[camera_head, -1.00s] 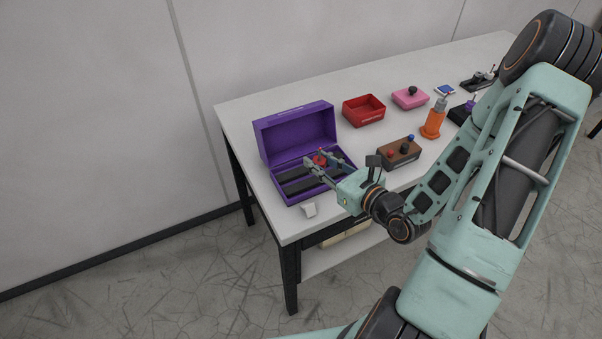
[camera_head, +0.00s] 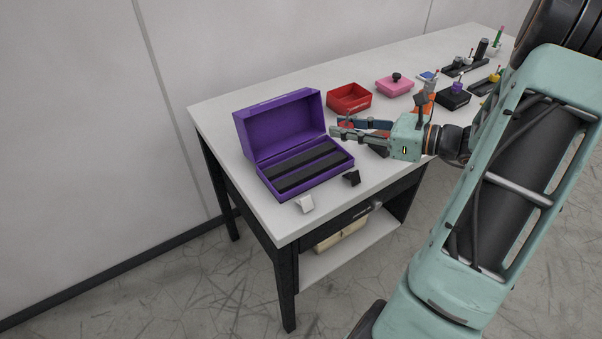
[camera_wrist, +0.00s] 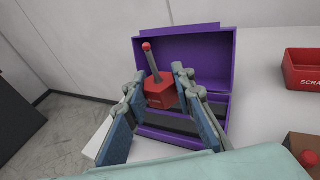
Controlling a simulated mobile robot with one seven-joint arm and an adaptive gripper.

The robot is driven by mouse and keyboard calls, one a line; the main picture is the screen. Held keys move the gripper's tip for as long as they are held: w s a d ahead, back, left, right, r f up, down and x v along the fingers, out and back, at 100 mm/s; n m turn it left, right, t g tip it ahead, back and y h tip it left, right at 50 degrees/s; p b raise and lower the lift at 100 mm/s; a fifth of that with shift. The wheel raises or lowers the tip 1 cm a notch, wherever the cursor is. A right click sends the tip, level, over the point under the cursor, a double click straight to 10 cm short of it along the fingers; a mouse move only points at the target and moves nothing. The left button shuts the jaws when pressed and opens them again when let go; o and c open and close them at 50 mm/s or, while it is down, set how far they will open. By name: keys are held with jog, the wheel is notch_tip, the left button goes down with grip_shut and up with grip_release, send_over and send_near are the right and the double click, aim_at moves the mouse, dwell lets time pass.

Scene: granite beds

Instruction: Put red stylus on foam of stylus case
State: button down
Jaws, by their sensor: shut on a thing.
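The purple stylus case (camera_head: 262,142) stands open on the table at the left, its lid raised at the back. Its dark foam (camera_head: 308,167) lies in long strips, and nothing rests on them. My gripper (camera_head: 343,127) is at the right of the case, above the table. In the wrist view my gripper (camera_wrist: 153,108) is shut on the red stylus (camera_wrist: 161,93), a red block with a grey shaft and red tip pointing up. Behind it, the case also shows in the wrist view (camera_wrist: 190,50). In the head view the fingers mostly hide the stylus.
A white wedge (camera_head: 305,204) and a small black block (camera_head: 351,178) lie near the front edge, before the case. A red bin (camera_head: 349,98) and a pink box (camera_head: 394,85) stand behind my gripper. A brown box with a red knob (camera_wrist: 310,158) is at right in the wrist view.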

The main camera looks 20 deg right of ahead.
jog(key=w+a+f, duration=0.3)
jog(key=a+f, duration=0.1)
jog(key=a, duration=0.4)
send_over(288, 166)
jog(key=s, duration=0.2)
jog(key=f, duration=0.4)
jog(key=shift+s+d+f+b, duration=0.15)
jog(key=shift+d+f+b, duration=0.1)
jog(key=shift+b, duration=0.15)
jog(key=shift+a+f, duration=0.15)
jog(key=f, duration=0.3)
jog(key=shift+w+a, duration=0.2)
jog(key=shift+a, duration=0.15)
jog(key=shift+f, duration=0.45)
jog(key=shift+b, duration=0.3)
jog(key=shift+f, duration=0.25)
jog(key=c, duration=1.6)
grip_release()
